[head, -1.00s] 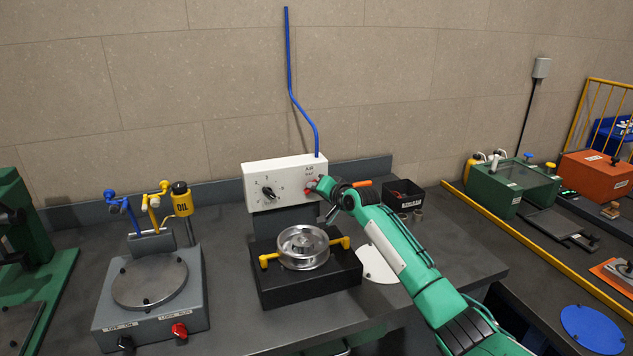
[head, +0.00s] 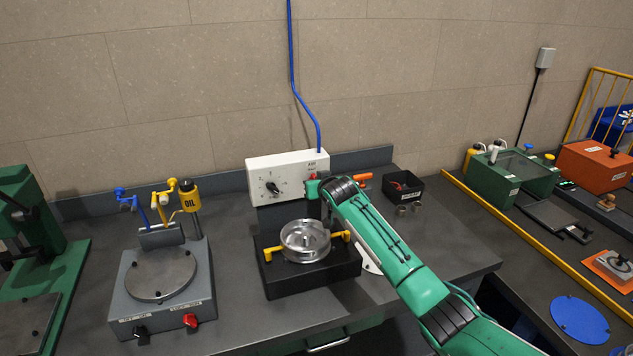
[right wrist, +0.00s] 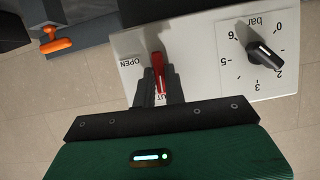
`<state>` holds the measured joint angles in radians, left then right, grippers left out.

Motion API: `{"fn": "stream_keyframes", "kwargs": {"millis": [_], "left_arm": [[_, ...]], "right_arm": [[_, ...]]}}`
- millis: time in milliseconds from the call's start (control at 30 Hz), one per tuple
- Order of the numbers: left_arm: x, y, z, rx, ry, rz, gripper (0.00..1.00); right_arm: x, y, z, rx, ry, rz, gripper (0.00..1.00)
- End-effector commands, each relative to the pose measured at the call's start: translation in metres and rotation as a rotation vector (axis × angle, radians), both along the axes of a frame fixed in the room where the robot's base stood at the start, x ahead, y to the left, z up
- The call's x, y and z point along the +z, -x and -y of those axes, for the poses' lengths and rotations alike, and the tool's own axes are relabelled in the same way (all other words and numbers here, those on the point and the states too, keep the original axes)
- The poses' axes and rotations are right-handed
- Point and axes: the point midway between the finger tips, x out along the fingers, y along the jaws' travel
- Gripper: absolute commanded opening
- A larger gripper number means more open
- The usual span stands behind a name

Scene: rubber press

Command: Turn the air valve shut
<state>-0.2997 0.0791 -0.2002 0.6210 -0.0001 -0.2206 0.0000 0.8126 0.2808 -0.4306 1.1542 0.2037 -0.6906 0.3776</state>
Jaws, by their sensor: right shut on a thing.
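The air valve is a small red lever (right wrist: 157,70) on the front of a white control box (head: 262,166). It also shows in the head view (head: 312,177), partly behind my gripper. In the right wrist view, an OPEN label lies to its left, and a second label ending in "UT" is partly hidden by a finger. The lever lies lengthwise between my fingers, its tip toward the partly hidden label. My right gripper (right wrist: 160,90) is shut on the lever. My left gripper is not in view.
A black pressure dial (right wrist: 264,52) sits beside the valve. A blue air hose (head: 304,105) rises from the box. A black base (head: 290,282) with a round metal mould (head: 305,240) stands in front. An orange-handled item (head: 362,177) and a black bin (head: 405,196) are to the right.

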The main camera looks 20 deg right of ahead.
Motion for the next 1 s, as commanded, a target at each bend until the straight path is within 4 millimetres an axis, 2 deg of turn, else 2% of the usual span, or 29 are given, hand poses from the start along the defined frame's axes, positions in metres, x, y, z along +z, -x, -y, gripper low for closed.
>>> {"fn": "stream_keyframes", "kwargs": {"millis": [667, 700, 800, 1000], "left_arm": [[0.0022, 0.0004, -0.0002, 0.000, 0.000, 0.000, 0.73], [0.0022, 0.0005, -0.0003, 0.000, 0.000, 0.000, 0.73], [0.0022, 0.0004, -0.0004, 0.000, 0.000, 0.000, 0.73], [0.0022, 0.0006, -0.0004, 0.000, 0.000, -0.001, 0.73]], "right_arm": [[-0.0033, 0.0006, -0.0008, 0.000, 0.065, -0.003, 0.00], [-0.0034, 0.0007, -0.0008, 0.000, 0.065, -0.004, 0.16], [-0.0029, 0.0006, -0.0007, 0.001, 0.064, -0.003, 0.34], [-0.0014, 0.0003, -0.0007, 0.000, 0.063, 0.000, 0.34]]}}
